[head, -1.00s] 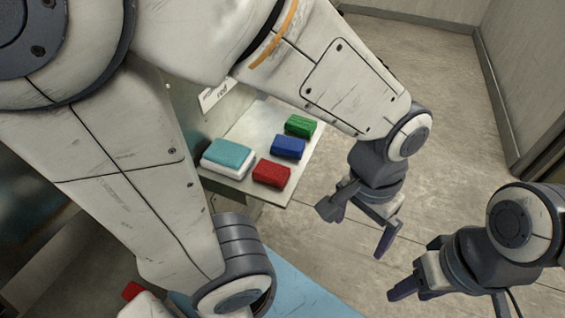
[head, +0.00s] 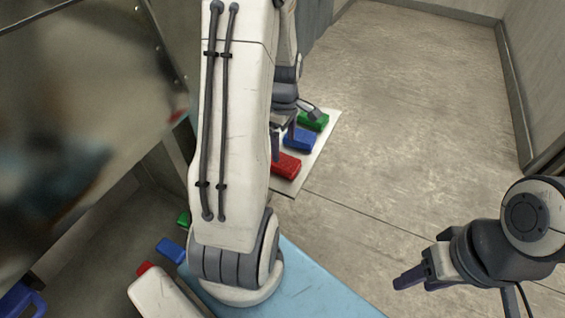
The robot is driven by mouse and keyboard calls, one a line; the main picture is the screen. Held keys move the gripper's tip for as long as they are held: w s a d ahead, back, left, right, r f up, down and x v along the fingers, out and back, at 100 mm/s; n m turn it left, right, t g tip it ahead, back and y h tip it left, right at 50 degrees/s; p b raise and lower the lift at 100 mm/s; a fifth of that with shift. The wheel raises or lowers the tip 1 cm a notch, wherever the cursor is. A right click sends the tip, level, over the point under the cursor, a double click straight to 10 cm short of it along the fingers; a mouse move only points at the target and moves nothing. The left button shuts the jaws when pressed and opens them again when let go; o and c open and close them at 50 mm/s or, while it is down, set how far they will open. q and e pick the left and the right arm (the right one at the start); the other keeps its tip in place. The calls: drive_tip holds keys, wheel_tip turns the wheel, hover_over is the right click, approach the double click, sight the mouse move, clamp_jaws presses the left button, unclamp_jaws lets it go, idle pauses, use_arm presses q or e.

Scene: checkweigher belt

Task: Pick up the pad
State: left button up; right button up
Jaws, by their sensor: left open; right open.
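The teal pad is not visible now; my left arm covers the part of the shelf where it lay on a white block a second ago. My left gripper (head: 283,146), open, is over the grey shelf (head: 318,150), partly hidden behind my arm. It appears close to a red block (head: 287,167) and a blue block (head: 299,139); I cannot tell whether it touches either. My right gripper (head: 410,281), open and empty, is at the lower right, over the floor and away from the shelf.
A green block (head: 314,121) lies at the shelf's far end. A light blue surface (head: 300,285) is at the bottom. More small blocks, blue (head: 171,249), red (head: 145,268) and green (head: 183,219), show at lower left. The floor (head: 420,130) right of the shelf is clear.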

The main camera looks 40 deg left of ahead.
sight(282, 161)
use_arm(q)
drive_tip(key=shift+s+a+f+p, duration=0.1)
drive_tip(key=shift+s+f+p, duration=0.1)
drive_tip(key=shift+f, duration=1.4)
drive_tip(key=shift+s+f+p, duration=0.1)
drive_tip(key=shift+f+p, duration=0.05)
drive_tip(key=shift+f, duration=1.4)
drive_tip(key=c, duration=1.2)
